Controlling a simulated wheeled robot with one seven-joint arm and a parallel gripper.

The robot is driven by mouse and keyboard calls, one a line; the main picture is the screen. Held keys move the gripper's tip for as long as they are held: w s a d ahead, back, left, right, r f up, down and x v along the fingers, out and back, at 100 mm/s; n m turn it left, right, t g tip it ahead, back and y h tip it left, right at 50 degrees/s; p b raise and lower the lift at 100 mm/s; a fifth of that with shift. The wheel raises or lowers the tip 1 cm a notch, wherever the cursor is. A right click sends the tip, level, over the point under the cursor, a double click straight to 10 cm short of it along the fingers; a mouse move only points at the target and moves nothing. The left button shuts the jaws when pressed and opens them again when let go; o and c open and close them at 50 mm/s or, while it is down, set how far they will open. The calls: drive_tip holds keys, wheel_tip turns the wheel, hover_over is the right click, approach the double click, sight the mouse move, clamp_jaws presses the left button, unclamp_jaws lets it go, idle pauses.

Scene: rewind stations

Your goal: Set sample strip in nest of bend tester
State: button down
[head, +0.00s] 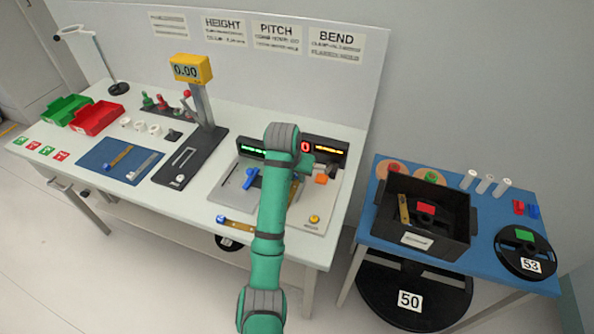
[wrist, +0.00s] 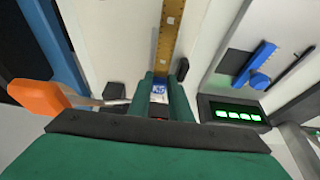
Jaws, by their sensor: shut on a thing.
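The bend tester (head: 325,212) stands at the right end of the white bench, with a pale base and a dark display bar (head: 320,147) at its back. My arm covers its middle in the head view, so the nest and my gripper are mostly hidden there. In the wrist view my gripper (wrist: 160,97) is shut on a brass sample strip (wrist: 168,38) by its blue-and-white end. The strip runs away from the fingers over the pale base. A bit of brass (head: 293,192) shows beside my arm. I cannot tell whether the strip touches the nest.
A blue lever (head: 251,178) and an orange knob (head: 321,179) flank my arm; the orange part (wrist: 38,97) is close left in the wrist view. Another blue-ended strip (head: 240,223) lies by the bench's front edge. A black bin (head: 445,240) stands on the blue table.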

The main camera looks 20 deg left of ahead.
drive_tip(key=shift+f, duration=0.7)
drive_tip(key=shift+w, duration=0.1)
idle(1.0)
drive_tip(key=shift+d, duration=0.15)
drive_tip(key=shift+f, duration=0.15)
drive_tip(key=shift+f, duration=0.45)
drive_tip(key=shift+r, duration=0.35)
idle(0.9)
drive_tip(key=shift+a, duration=0.3)
idle(0.3)
